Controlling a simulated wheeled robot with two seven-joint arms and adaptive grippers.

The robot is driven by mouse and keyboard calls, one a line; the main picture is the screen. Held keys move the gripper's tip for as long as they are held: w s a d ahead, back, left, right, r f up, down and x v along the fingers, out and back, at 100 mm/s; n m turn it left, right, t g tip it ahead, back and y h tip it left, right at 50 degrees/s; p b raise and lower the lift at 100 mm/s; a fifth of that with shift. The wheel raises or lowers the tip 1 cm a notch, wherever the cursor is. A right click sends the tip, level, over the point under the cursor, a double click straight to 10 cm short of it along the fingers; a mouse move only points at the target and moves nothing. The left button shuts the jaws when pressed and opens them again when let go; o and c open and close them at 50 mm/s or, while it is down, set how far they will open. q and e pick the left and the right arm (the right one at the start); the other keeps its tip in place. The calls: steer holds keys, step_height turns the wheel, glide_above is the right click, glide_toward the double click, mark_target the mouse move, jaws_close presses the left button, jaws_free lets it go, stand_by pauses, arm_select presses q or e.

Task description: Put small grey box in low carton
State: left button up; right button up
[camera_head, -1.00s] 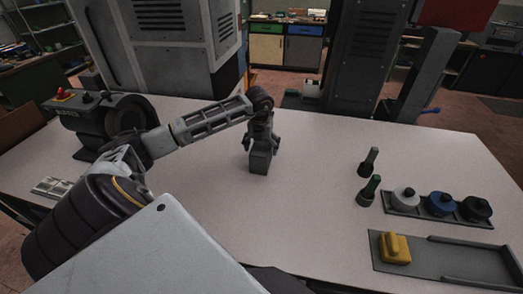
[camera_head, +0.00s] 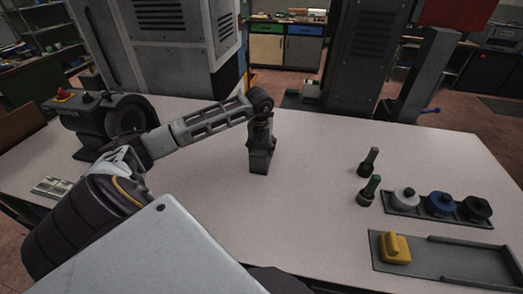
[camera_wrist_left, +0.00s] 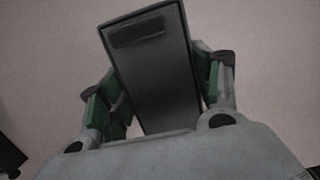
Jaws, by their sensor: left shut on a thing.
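The small grey box (camera_head: 260,163) stands upright on the white table in the head view, below my left gripper (camera_head: 261,143). In the left wrist view the box (camera_wrist_left: 155,75) shows as a dark grey block with a darker slot near one end. It lies between the green-padded fingers of my left gripper (camera_wrist_left: 160,95), which is shut on it. The box's lower end looks to be at the table, though I cannot tell if it touches. No low carton can be made out for certain. My right gripper is not in view.
A bench grinder (camera_head: 112,122) stands at the left back. The table's middle (camera_head: 310,220) is clear.

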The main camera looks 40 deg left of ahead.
arm_select(q)
steer(key=shift+r, duration=0.15)
steer(key=shift+r, duration=0.55)
steer(key=shift+r+b, duration=1)
steer(key=shift+r, duration=3.3)
steer(key=shift+s, duration=0.1)
